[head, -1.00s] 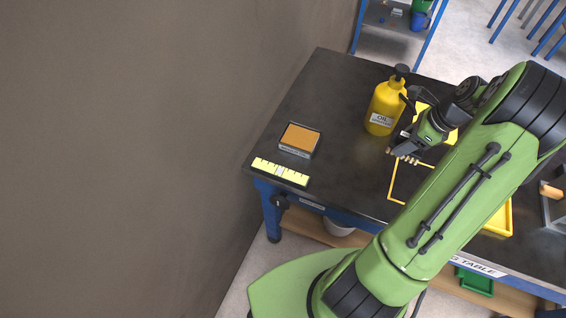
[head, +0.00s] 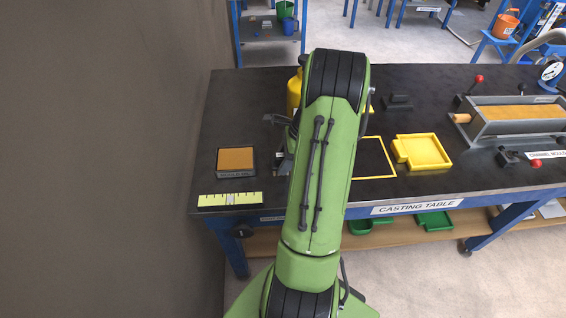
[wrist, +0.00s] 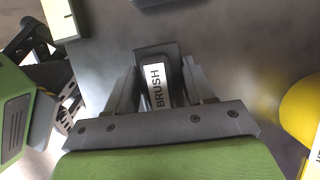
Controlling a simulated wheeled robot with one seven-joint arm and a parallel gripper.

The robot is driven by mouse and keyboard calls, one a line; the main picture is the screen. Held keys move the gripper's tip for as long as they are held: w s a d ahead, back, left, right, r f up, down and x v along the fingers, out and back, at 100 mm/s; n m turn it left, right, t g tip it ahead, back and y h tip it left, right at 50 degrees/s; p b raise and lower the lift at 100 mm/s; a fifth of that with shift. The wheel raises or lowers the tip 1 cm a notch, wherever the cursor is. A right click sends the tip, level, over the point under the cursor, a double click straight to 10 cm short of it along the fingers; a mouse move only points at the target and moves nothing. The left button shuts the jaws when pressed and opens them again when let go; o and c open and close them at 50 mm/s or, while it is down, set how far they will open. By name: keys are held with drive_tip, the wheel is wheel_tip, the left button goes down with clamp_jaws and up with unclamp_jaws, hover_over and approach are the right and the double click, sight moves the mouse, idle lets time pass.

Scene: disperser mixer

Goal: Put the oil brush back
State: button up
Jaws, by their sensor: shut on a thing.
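The brush (wrist: 157,82), a dark block with a white "BRUSH" label, sits between the two fingers of my gripper (wrist: 160,75) in the wrist view. My gripper is shut on it. In the head view my gripper (head: 284,160) is over the left part of the table, just left of my green arm. The arm hides much of it, and I cannot make out the brush there. The yellow oil bottle (head: 294,92) stands behind, partly covered by my arm. It also shows at the right edge of the wrist view (wrist: 302,110).
A box with an orange-brown top (head: 236,159) and a yellow ruler strip (head: 229,199) lie at the left of the casting table (head: 235,100). A yellow-outlined square (head: 377,176), a yellow tray (head: 425,151) and a grey channel mould (head: 520,128) are to the right. A wall borders the left.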

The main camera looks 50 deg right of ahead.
drive_tip(key=o, duration=1)
drive_tip(key=shift+f, duration=0.1)
